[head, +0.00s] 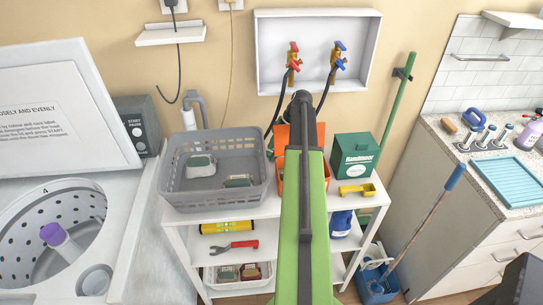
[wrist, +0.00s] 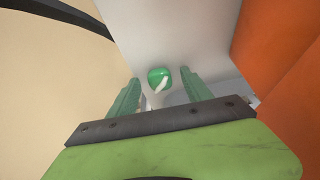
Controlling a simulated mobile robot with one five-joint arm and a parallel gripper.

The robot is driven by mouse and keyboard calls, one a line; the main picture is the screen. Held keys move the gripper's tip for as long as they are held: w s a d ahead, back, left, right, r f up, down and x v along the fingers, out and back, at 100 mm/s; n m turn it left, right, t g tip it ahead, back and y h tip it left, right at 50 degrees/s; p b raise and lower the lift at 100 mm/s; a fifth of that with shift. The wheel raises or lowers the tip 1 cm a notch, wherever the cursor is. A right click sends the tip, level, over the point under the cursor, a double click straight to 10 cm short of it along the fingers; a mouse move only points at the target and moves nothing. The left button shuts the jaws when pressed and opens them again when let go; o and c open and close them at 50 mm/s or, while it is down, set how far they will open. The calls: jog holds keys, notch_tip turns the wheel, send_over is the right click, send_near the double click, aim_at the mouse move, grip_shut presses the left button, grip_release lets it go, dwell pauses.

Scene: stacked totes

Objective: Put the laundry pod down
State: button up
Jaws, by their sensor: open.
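The laundry pod (wrist: 156,74) is green with a white part. In the wrist view it lies against a pale grey-white surface (wrist: 185,35), beyond and between my gripper's fingertips. My gripper (wrist: 158,88) has its two green fingers spread apart, with a visible gap between each finger and the pod. In the head view my own arm hides the pod and the gripper fingers.
A grey basket (head: 212,205) stands on the left of the white shelf unit (head: 222,221). Orange totes (head: 282,137) are partly behind my arm, with a green box (head: 357,160) and yellow scoop (head: 357,190) to the right. Hoses hang from the taps above.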

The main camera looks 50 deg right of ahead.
grip_shut()
jog(key=shift+r, duration=0.1)
jog(key=shift+r+p, duration=0.55)
jog(key=shift+p, duration=0.05)
jog(key=shift+r+p, duration=0.5)
jog(key=shift+p, duration=0.05)
jog(key=s+d, duration=1.4)
jog(key=d, duration=0.3)
jog(key=s+d, duration=1.5)
jog(key=d, duration=0.2)
jog(key=shift+d+f+b, duration=0.2)
jog(key=shift+f+b, duration=0.15)
jog(key=shift+b, duration=0.05)
